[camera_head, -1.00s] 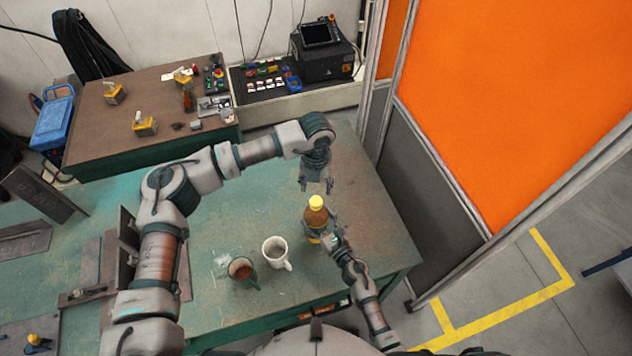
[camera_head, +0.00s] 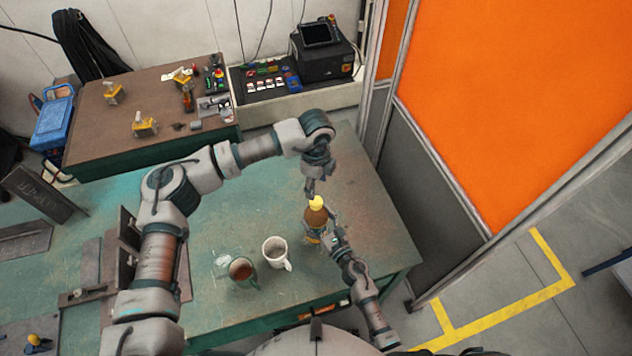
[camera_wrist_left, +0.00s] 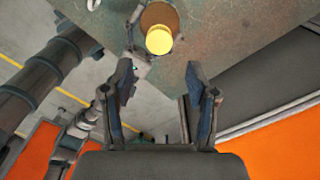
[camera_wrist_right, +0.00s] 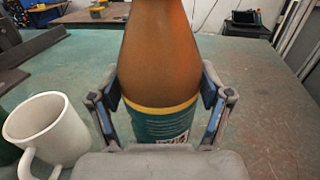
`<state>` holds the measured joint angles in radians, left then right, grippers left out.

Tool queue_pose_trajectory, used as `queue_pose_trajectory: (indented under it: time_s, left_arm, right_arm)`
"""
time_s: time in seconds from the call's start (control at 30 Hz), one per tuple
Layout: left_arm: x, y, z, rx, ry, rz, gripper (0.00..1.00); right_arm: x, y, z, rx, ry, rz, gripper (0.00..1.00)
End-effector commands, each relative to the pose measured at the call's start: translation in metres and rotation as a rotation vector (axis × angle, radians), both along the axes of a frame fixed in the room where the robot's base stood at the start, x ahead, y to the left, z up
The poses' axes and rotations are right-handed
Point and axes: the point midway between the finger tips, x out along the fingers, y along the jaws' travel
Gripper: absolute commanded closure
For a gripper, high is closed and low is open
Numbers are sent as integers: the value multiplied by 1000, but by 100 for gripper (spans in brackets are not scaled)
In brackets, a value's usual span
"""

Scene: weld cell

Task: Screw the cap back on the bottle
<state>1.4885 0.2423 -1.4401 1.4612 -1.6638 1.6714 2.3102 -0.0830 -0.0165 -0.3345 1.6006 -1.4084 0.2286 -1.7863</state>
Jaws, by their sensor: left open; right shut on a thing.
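The brown bottle (camera_head: 315,219) stands upright on the green table, with a teal label seen in the right wrist view (camera_wrist_right: 158,125). The yellow cap (camera_head: 317,202) sits on its top; I cannot tell how tight it is. My right gripper (camera_head: 324,238) is shut around the bottle's body, a finger on each side in the right wrist view (camera_wrist_right: 160,92). My left gripper (camera_head: 310,188) is open and empty just above the cap, pointing down. In the left wrist view the cap (camera_wrist_left: 159,40) lies beyond the open fingers (camera_wrist_left: 161,80), not between them.
A white mug (camera_head: 274,252) and a dark green mug with brown contents (camera_head: 242,270) stand left of the bottle. The green table (camera_head: 365,215) is clear to the bottle's right. A grey and orange partition (camera_head: 440,180) stands beyond the table's right edge.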

Motion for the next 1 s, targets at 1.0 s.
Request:
queue_pose_trajectory:
  time_s: [1.0]
  left_arm:
    - [0,0,-80,0,0,-1,42]
  right_arm:
    - [0,0,0,1,-1,0,100]
